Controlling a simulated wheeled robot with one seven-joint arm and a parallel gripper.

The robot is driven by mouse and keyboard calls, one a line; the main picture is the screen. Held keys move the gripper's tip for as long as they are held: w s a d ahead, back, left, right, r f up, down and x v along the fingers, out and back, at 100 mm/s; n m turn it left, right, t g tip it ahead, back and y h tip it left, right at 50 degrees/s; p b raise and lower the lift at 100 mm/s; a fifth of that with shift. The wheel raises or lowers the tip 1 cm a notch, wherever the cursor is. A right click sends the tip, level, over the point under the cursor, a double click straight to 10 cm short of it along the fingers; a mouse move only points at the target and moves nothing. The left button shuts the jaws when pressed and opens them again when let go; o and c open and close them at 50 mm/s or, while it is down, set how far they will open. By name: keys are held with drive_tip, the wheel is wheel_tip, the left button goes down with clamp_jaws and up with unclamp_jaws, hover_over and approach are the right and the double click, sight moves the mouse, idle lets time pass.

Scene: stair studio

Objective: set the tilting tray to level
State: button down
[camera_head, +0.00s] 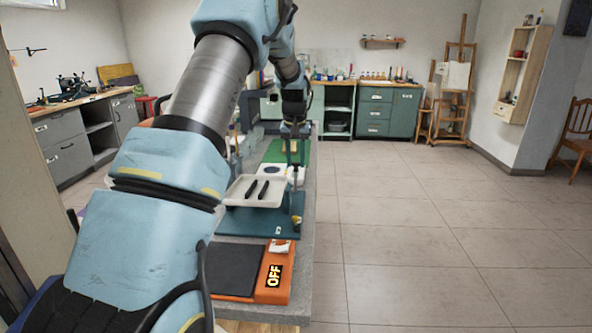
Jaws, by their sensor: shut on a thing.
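The tilting tray (234,197) is a shallow cream tray on a dark teal base (258,226) on the bench. My gripper (294,168) points down at the tray's far right corner. Its jaws are shut, apparently on the tray's right edge; the exact contact is too small to see. A slim upright (297,206) stands at the tray's right side. My arm covers the left part of the bench.
An orange device (276,274) marked OFF, with a dark pad (232,268), lies nearer on the grey bench (308,240). A green mat (274,151) is beyond the tray. The tiled floor (420,230) to the right is clear.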

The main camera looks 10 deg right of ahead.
drive_tip(key=shift+s+f+t+b, duration=0.2)
drive_tip(key=shift+s+t+b, duration=0.2)
drive_tip(key=shift+b, duration=0.65)
drive_tip(key=shift+s+a+r+t+b, duration=0.2)
drive_tip(key=shift+s+r+t+b, duration=0.1)
drive_tip(key=shift+b, duration=0.25)
drive_tip(key=c, duration=0.6)
unclamp_jaws()
drive_tip(key=shift+o, duration=0.2)
drive_tip(key=b+v, duration=0.2)
drive_tip(key=v, duration=0.8)
drive_tip(key=shift+s+a+r, duration=0.15)
drive_tip(key=shift+a+r, duration=0.05)
drive_tip(key=shift+r, duration=0.15)
drive_tip(key=s+a+f, duration=0.5)
drive_tip(key=s+a, duration=0.1)
drive_tip(key=s, duration=0.3)
drive_tip(key=s+a+f+n+g, duration=0.1)
drive_tip(key=s+a+f, duration=0.4)
drive_tip(key=s+a, duration=0.2)
drive_tip(key=s+a+f+g, duration=0.1)
drive_tip(key=s+a+f, duration=0.5)
drive_tip(key=s, duration=0.5)
drive_tip(key=shift+a+n, duration=0.4)
